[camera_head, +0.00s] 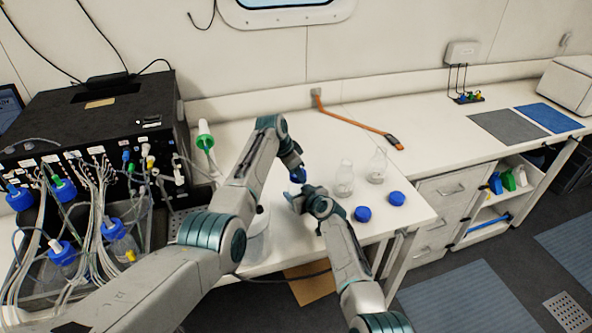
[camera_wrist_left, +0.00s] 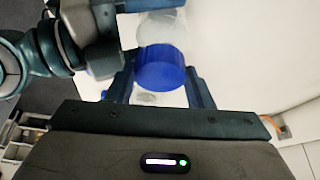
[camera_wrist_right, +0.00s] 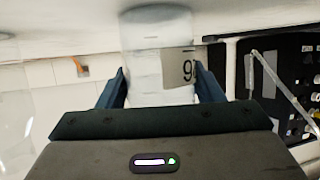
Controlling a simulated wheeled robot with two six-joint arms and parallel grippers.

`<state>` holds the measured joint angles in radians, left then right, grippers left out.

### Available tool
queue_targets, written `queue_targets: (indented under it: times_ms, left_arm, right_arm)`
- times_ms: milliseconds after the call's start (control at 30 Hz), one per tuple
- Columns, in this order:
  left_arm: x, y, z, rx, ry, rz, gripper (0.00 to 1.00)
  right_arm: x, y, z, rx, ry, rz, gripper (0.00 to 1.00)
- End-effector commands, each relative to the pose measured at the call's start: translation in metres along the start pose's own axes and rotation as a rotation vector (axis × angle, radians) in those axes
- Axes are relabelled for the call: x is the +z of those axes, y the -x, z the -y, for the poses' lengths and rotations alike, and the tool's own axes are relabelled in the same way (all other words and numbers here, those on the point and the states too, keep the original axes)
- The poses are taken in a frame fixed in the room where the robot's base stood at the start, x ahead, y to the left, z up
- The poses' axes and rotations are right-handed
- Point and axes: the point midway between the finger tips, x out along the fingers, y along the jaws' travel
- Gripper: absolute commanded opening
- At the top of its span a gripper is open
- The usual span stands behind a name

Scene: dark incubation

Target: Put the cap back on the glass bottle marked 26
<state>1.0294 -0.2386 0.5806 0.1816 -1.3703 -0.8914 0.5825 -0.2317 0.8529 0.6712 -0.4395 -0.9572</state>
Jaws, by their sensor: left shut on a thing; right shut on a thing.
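My left gripper (camera_head: 297,172) is shut on a blue cap (camera_wrist_left: 162,68). The cap also shows small in the head view (camera_head: 298,176). My right gripper (camera_head: 298,197) is shut on a clear glass bottle (camera_wrist_right: 150,72), just below the left gripper in the head view. The bottle's label (camera_wrist_right: 180,67) appears inverted and partly hidden by a finger; its visible digit looks like a 9, which fits an upside-down 6. In the left wrist view, clear glass lies right against the cap. I cannot tell whether the cap is seated on the bottle's neck.
Two open glass bottles (camera_head: 345,180) (camera_head: 377,167) stand on the white bench to the right. Two blue caps (camera_head: 362,213) (camera_head: 397,198) lie near its front edge. A black machine with tubing (camera_head: 110,125) fills the left. An orange-handled tool (camera_head: 350,118) lies behind.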

Motion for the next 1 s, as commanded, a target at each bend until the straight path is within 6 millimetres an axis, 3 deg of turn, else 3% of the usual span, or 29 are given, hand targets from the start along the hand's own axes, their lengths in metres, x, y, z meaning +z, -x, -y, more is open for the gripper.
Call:
queue_targets:
  times_ms: [300, 667, 700, 767, 800, 1000]
  left_arm:
    - [-0.0007, 0.0012, 0.0033, 0.091, -0.221, 0.002, 0.26]
    - [-0.0003, 0.0009, 0.0026, 0.103, -0.254, -0.001, 0.26]
    - [-0.0003, 0.0009, 0.0026, 0.104, -0.254, -0.001, 0.53]
    - [-0.0003, 0.0009, 0.0025, 0.104, -0.254, -0.001, 0.65]
    - [-0.0003, 0.0009, 0.0023, 0.104, -0.254, -0.001, 0.69]
    - [-0.0002, 0.0000, 0.0011, 0.107, -0.253, 0.000, 0.69]
  right_arm:
    - [-0.0007, -0.0001, 0.0003, 0.000, 0.002, -0.001, 0.00]
    - [-0.0003, 0.0000, 0.0003, 0.000, 0.000, 0.000, 0.00]
    - [-0.0003, 0.0000, 0.0003, 0.000, -0.001, 0.000, 0.00]
    - [-0.0003, 0.0000, 0.0003, 0.000, -0.001, 0.000, 0.00]
    - [-0.0003, 0.0000, 0.0002, 0.000, -0.001, 0.000, 0.00]
    - [-0.0003, 0.0000, 0.0001, 0.000, -0.001, 0.000, 0.00]
